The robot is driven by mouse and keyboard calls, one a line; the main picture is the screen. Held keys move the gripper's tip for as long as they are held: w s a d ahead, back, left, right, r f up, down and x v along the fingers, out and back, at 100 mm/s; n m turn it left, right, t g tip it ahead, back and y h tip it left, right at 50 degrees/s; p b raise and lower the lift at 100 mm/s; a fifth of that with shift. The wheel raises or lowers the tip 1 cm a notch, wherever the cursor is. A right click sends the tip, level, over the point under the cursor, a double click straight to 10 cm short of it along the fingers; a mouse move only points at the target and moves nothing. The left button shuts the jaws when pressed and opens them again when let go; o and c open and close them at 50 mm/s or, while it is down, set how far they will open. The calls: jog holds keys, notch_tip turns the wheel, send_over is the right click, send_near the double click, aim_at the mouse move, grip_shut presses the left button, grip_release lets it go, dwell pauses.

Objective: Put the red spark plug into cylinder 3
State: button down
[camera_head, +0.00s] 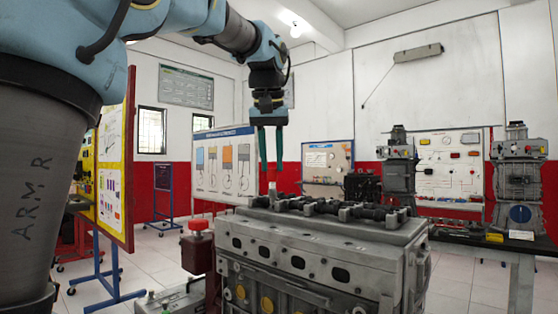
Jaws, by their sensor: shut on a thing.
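My gripper (271,167) hangs down in the middle of the view, its two green fingers pointing at the floor. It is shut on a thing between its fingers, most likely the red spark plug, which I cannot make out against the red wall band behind. The gripper is above the engine block (300,240) in the picture, apart from its top. The grey block has a row of dark parts along its top. The cylinder openings cannot be told apart from here, so I cannot pick out cylinder 3.
A red-topped object (198,226) stands left of the block. A yellow-edged board (110,170) is at the left. A workbench (500,248) with machines is at the right. Display boards (224,160) line the back. There is free air above the block.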

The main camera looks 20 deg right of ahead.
aim_at(273, 187)
jog(key=shift+w+d+f, duration=0.1)
jog(key=shift+w+d, duration=0.05)
notch_tip(273, 187, down, 3)
jog(key=b, duration=0.3)
jog(key=shift+b, duration=0.35)
jog(key=shift+f+b, duration=0.65)
jog(key=shift+f, duration=0.45)
jog(key=shift+f, duration=0.15)
jog(key=shift+f, duration=0.25)
jog(key=shift+f, duration=0.3)
dwell(0.5)
jog(key=c, duration=0.6)
grip_release()
